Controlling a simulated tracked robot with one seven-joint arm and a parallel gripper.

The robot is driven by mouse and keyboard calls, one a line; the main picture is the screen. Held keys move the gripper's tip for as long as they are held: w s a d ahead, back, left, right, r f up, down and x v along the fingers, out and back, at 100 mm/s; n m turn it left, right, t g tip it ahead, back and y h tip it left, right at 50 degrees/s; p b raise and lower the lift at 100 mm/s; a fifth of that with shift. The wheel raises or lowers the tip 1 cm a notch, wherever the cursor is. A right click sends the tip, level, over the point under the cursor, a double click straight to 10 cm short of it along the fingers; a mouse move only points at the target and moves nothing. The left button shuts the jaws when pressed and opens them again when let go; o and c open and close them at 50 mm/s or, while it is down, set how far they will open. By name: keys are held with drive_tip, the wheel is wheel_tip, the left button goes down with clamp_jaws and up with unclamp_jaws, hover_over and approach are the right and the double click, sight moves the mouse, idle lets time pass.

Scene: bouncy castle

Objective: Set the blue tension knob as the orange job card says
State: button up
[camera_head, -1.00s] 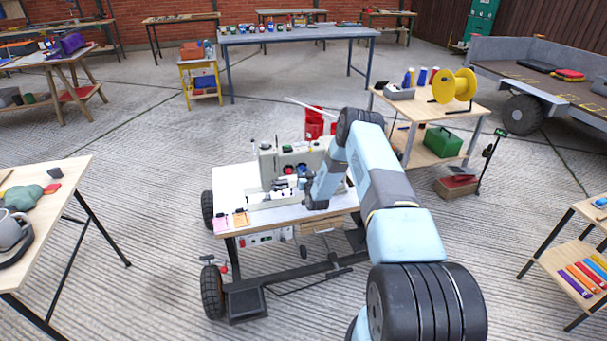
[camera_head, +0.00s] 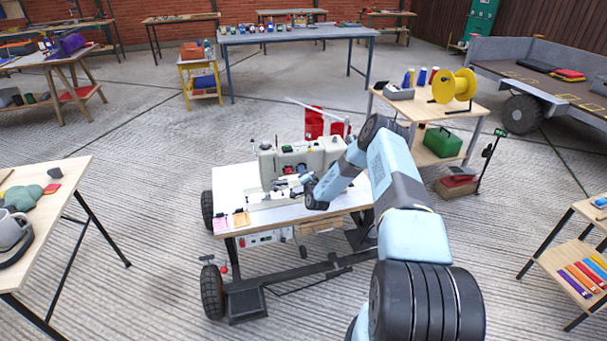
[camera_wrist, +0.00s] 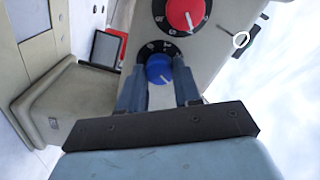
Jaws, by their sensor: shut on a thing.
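The blue tension knob (camera_wrist: 159,69) sits on a black numbered dial on the sewing machine's face in the wrist view. My gripper (camera_wrist: 160,86) reaches the knob with one finger on each side and is shut on it. A white pointer mark shows on the knob, but its exact setting is hard to read. In the head view, the sewing machine (camera_head: 268,165) stands on a wheeled table and my gripper (camera_head: 295,181) is at its front. An orange card (camera_head: 241,218) lies at the table's front left; its writing is too small to read.
A red knob (camera_wrist: 185,14) on its own black dial sits close beside the blue one. A pink card (camera_head: 221,223) lies beside the orange card. A side table with a yellow spool (camera_head: 454,85) stands behind on the right.

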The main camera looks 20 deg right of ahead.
drive_tip(key=shift+s+d+f+m, duration=0.1)
drive_tip(key=shift+d+m, duration=0.05)
drive_tip(key=shift+m, duration=0.5)
drive_tip(key=shift+d+f+m, duration=0.1)
drive_tip(key=shift+m, duration=0.55)
drive_tip(key=o, duration=0.8)
drive_tip(key=shift+o, duration=1.3)
drive_tip(key=shift+a, duration=0.1)
drive_tip(key=s, duration=1.3)
drive_tip(key=shift+s, duration=0.35)
